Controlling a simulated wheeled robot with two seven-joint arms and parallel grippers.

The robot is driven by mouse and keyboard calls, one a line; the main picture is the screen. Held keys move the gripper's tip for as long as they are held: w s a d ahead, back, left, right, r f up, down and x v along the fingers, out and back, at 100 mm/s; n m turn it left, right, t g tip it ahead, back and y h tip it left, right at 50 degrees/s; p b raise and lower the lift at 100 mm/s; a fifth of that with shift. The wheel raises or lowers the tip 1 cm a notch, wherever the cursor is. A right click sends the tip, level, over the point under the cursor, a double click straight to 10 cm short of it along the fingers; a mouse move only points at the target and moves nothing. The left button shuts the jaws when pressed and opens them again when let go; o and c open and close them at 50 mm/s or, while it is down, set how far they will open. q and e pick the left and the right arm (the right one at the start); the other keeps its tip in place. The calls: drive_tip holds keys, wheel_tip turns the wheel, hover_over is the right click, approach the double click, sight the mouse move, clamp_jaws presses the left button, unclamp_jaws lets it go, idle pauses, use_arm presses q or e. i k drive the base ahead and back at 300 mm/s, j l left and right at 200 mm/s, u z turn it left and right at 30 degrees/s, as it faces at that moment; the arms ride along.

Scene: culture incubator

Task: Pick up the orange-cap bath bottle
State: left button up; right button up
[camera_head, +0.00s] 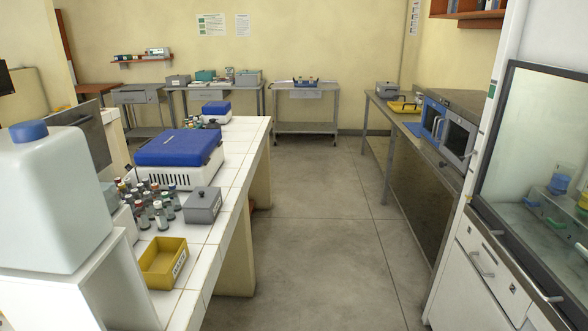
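I cannot make out a bottle that is clearly the orange-cap bath bottle. Several small capped bottles (161,216) stand upright in a cluster on the white tiled bench (225,190) at the left. Some of their caps look reddish and some blue or dark; they are too small to tell an orange one for sure. The large white container at the left hides part of this bench. Neither of my grippers shows in the head view.
A large blue-capped white container (55,200) stands close at the left. A yellow bin (163,263), a grey box (202,205) and a blue-lidded device (180,150) are on the bench. A glass-fronted hood (540,150) stands at the right. The middle floor (320,220) is clear.

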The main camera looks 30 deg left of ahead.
sight(156, 192)
drive_tip(key=i+u, duration=0.3)
drive_tip(key=i, duration=0.2)
drive_tip(key=i+l+u, duration=0.3)
drive_tip(key=i, duration=0.2)
drive_tip(key=i+l+u, duration=0.3)
drive_tip(key=i, duration=0.15)
drive_tip(key=i+u, duration=0.25)
drive_tip(key=i, duration=0.6)
drive_tip(key=i+u, duration=0.2)
drive_tip(key=i, duration=0.65)
drive_tip(key=i+l+u, duration=0.15)
drive_tip(key=i+u, duration=0.25)
drive_tip(key=i+l+u, duration=0.25)
drive_tip(key=u, duration=0.15)
drive_tip(key=i+l+u, duration=0.25)
drive_tip(key=l+u, duration=0.15)
drive_tip(key=i+l+u, duration=0.25)
drive_tip(key=l+u, duration=0.15)
